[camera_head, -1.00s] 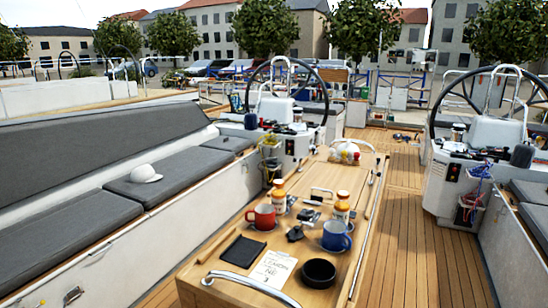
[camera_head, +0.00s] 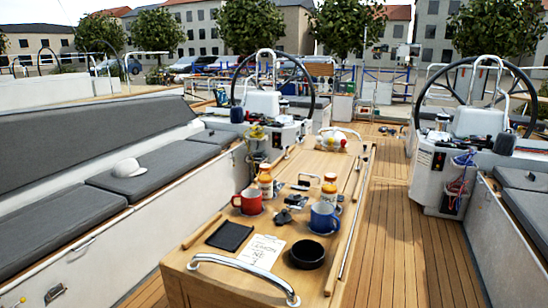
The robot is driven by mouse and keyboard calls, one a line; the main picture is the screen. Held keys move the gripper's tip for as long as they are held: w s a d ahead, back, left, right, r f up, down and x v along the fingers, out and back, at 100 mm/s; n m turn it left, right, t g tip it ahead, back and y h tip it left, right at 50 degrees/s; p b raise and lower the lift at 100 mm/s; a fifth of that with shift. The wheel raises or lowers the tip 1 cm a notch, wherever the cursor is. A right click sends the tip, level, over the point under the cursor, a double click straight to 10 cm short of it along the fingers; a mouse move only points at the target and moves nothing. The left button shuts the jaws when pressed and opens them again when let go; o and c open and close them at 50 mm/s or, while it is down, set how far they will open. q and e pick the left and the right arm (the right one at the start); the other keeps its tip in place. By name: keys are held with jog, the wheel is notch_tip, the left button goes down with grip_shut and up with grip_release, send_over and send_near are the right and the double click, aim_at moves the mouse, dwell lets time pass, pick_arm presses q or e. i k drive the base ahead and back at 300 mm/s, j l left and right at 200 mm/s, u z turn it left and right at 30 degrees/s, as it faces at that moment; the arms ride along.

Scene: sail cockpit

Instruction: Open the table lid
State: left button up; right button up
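The wooden cockpit table (camera_head: 190,262) stands in the lower middle, running away from me. A small metal handle (camera_head: 308,179) lies on its top behind the mugs; the lid's outline around it is hard to make out, and no raised panel shows. A curved steel rail (camera_head: 240,270) crosses the near end. A red mug (camera_head: 248,204), a blue mug (camera_head: 323,219), a black bowl (camera_head: 307,254), a printed paper (camera_head: 257,251), a dark flat pad (camera_head: 229,236) and orange-and-white bottles (camera_head: 265,187) rest on top. Neither gripper is in view.
A grey cushioned bench (camera_head: 150,180) with a white cap (camera_head: 127,168) lines the left. Steering wheels stand at the back, left (camera_head: 313,100) and right (camera_head: 417,110), on white pedestals. The plank deck (camera_head: 400,240) right of the table is clear.

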aim_at(312, 166)
jog(key=l+u, duration=0.1)
jog(key=u, duration=0.25)
jog(key=i+l+u, duration=0.1)
jog(key=u, duration=0.3)
jog(key=l+u, duration=0.2)
jog(key=u, duration=0.15)
jog(key=l+u, duration=0.25)
jog(key=l, duration=0.4)
jog(key=l+u, duration=0.2)
jog(key=l, duration=0.45)
jog(key=l+u, duration=0.25)
jog(key=l, duration=0.45)
jog(key=k+l+u, duration=0.1)
jog(key=l+u, duration=0.15)
jog(key=l, duration=0.4)
